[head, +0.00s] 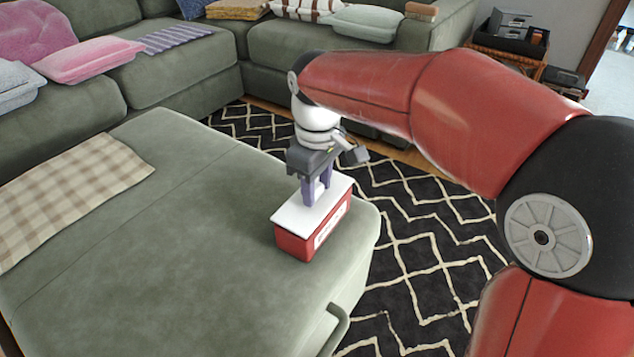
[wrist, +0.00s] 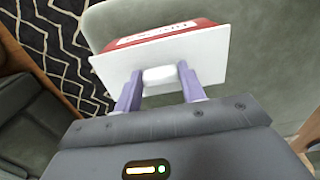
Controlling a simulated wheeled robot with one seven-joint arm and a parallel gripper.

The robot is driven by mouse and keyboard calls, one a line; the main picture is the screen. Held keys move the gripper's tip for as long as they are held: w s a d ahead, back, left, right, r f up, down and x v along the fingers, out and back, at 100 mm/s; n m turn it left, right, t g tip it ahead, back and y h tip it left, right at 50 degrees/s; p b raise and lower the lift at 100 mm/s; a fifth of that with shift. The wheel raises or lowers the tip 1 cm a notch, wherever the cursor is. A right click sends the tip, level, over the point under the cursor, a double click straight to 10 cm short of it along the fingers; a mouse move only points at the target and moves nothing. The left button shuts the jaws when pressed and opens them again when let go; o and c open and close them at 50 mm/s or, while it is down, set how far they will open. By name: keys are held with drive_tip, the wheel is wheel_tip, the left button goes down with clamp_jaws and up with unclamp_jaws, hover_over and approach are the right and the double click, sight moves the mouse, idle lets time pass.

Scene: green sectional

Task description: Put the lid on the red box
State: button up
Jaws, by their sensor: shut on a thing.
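The red box (head: 291,244) stands near the right edge of the green ottoman, with a white label on its side. The white lid (head: 294,216) lies flat over the box top, roughly lined up with it. I cannot tell whether it is fully seated or slightly above the rim. My gripper (head: 318,194) points down and is shut on the lid's white handle. In the wrist view, the purple fingers of my gripper (wrist: 160,82) stand on either side of the handle, the lid (wrist: 208,58) hides most of the box top, and the red box (wrist: 190,25) shows behind it.
The ottoman (head: 170,270) has free room left of and in front of the box. A checkered blanket (head: 75,190) lies at its left. A black patterned rug (head: 420,245) is on the floor to the right. The green sectional (head: 180,75) with pillows is behind.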

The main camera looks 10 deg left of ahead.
drive_tip(key=shift+f, duration=0.5)
idle(1.1)
drive_tip(key=o, duration=1.5)
drive_tip(key=shift+r+p, duration=3.4)
drive_tip(key=shift+r, duration=0.15)
clamp_jaws()
